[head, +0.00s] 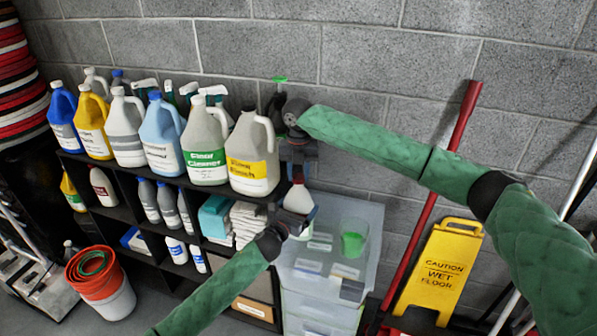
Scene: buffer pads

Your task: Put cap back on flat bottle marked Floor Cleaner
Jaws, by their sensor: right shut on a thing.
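A pale bottle (308,213) stands on the white drawer unit, partly hidden by my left gripper; I cannot read its label. My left gripper (291,217) is right at its side, but whether its jaws are closed on it cannot be told. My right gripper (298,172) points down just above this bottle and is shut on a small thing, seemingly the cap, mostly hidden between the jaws. Whether it touches the bottle's neck is unclear. A large jug (206,160) with a green label, seemingly reading Floor Cleaner, stands on the shelf to the left.
Several jugs and spray bottles crowd the black shelf on the left. A yellow wet-floor sign (442,268) and red pole (430,205) stand to the right.

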